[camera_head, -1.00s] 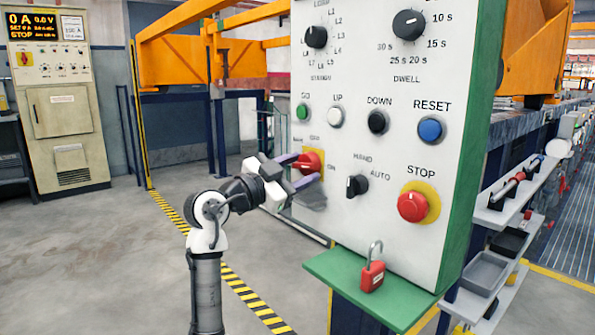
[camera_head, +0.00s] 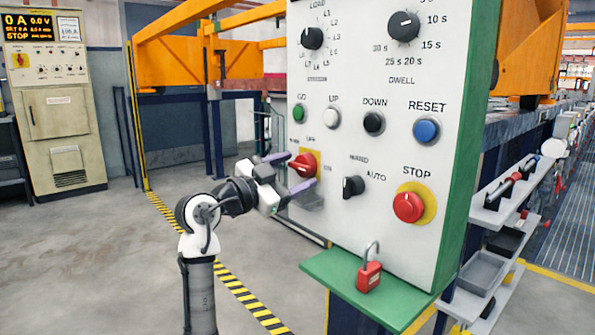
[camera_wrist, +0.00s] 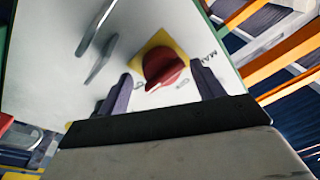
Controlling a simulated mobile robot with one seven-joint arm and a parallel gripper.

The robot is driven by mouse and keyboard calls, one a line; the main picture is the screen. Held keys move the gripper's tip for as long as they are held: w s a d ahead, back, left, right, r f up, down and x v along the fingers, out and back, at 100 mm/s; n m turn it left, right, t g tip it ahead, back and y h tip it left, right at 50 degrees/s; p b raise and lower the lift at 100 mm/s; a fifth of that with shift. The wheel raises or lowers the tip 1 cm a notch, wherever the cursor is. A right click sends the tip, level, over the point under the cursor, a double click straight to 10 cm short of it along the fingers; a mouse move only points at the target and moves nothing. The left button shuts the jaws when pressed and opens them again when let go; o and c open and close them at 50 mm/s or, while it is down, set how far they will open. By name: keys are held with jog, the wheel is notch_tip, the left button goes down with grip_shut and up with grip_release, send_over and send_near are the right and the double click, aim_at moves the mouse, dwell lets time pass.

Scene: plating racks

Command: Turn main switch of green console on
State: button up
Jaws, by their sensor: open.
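The main switch is a red rotary knob (camera_head: 303,165) on a yellow plate, low on the left side of the white-faced, green-sided console (camera_head: 330,215). "OFF" is printed above it and "ON" to its right. My gripper (camera_head: 287,174) is open in front of it, with one purple-grey finger above left and one below. In the wrist view the knob (camera_wrist: 163,67) shows beyond and between the fingertips (camera_wrist: 162,78). Its white mark points toward the gripper side, between two blurred labels. I cannot tell whether a finger touches it.
Close by are the black HAND/AUTO selector (camera_head: 353,187), the red STOP button (camera_head: 408,207) and a row of push buttons. A green shelf (camera_head: 345,285) with a red padlock (camera_head: 369,277) juts out below. The floor to the left is clear.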

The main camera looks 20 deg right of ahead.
jog(key=v, duration=1.2)
jog(key=shift+a, duration=0.25)
jog(key=shift+s, duration=0.15)
